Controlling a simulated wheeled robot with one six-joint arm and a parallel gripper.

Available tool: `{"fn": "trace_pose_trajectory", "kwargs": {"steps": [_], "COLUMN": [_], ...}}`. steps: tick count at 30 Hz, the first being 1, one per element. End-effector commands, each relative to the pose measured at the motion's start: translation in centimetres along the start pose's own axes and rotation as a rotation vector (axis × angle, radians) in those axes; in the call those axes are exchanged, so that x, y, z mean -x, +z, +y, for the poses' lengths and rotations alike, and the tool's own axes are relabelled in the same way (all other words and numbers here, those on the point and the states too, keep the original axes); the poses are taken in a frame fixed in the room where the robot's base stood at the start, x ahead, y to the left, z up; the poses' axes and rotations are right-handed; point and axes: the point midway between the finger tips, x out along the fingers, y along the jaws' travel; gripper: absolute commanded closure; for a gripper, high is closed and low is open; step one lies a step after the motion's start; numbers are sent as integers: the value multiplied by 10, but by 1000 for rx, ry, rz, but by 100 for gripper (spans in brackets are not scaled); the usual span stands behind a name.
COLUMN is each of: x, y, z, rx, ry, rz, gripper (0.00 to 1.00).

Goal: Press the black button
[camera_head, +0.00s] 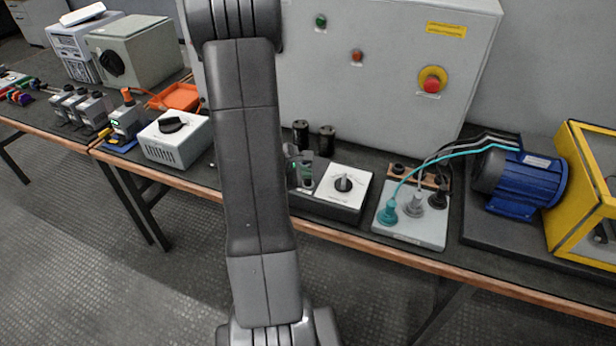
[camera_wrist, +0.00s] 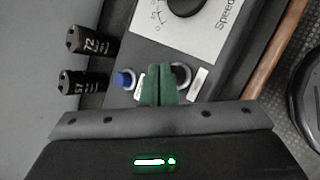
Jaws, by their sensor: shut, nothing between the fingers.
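The black button (camera_wrist: 182,77), set in a silver ring, shows in the wrist view on the dark face of the control box (camera_head: 327,212). My gripper's green fingers (camera_wrist: 157,71) are together and empty. They appear just left of the black button, overlapping part of its ring. I cannot tell whether they touch it. A blue button (camera_wrist: 124,79) in a silver ring lies on the other side of the fingers. In the head view my arm hides much of the gripper and the box's left end.
The box carries a speed dial (camera_head: 343,184). Two black cylinders (camera_wrist: 92,42) (camera_wrist: 82,82) stand beside it. A grey cabinet (camera_head: 390,80) with a red emergency button (camera_head: 432,85) rises behind. A plug board (camera_head: 412,230) with cables and a blue motor (camera_head: 522,183) lie to the right.

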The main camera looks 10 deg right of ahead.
Motion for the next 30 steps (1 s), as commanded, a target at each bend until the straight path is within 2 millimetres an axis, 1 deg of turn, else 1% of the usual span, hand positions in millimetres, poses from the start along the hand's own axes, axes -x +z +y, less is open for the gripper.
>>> {"fn": "trace_pose_trajectory", "kwargs": {"steps": [1, 4, 17, 20, 30], "x": [4, 8, 9, 14, 38], "y": [3, 5, 6, 10, 27], "z": [3, 6, 7, 10, 28], "rx": [0, 1, 1, 0, 1], "ry": [1, 1, 1, 1, 2], "rz": [0, 0, 0, 0, 0], "gripper": [100, 100, 100, 100, 100]}}
